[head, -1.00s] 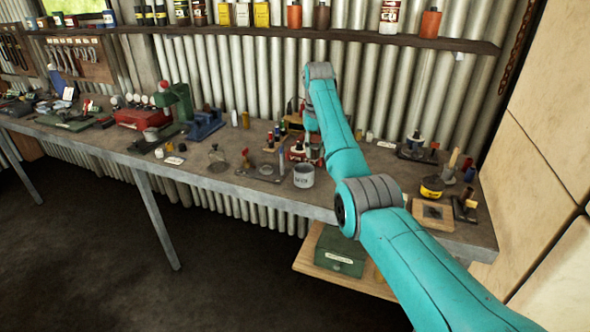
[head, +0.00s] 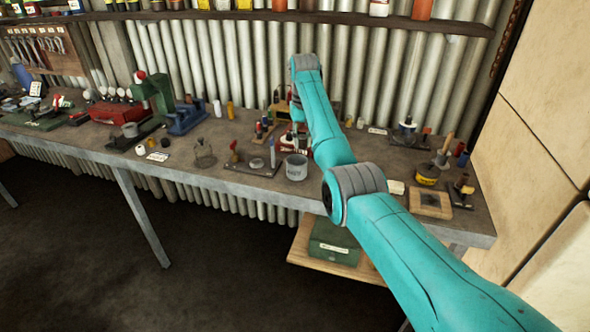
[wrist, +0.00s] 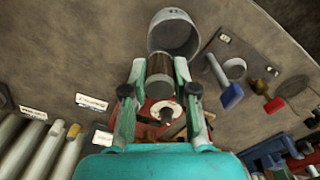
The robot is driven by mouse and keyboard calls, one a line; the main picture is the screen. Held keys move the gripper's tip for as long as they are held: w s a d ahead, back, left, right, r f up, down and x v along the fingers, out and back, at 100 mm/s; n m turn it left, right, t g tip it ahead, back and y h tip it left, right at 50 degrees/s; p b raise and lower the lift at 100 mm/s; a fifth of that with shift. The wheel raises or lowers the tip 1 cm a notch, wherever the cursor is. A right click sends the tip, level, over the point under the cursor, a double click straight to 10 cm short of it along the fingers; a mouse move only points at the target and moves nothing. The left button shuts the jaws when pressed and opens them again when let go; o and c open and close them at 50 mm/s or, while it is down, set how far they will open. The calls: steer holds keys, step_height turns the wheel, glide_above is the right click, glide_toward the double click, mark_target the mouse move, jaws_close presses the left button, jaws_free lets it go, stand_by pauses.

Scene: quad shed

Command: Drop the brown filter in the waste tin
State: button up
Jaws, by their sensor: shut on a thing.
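The brown filter (wrist: 160,78) is a short brown cylinder with a pale end, seen in the wrist view. My gripper (wrist: 160,72) is shut on it, with one green-grey finger on each side. The waste tin (head: 296,168) is a grey, open-topped tin standing on the bench near its front edge. In the wrist view the tin (wrist: 173,35) lies just beyond the fingertips, and its opening looks empty. The filter overlaps the tin's near rim in that picture; I cannot tell its height above it. In the head view my arm largely hides the gripper, and the filter cannot be made out.
A plate with upright parts (head: 250,167) stands left of the tin. Red items (wrist: 162,112) lie below the gripper in the wrist view. A yellow-and-black tin (head: 427,175) and wooden frame (head: 431,203) are at right. The corrugated wall (head: 240,70) closes the back.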

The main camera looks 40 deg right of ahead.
steer(key=shift+f, duration=0.2)
steer(key=o, duration=1)
steer(key=shift+c, duration=0.2)
steer(key=shift+r, duration=0.15)
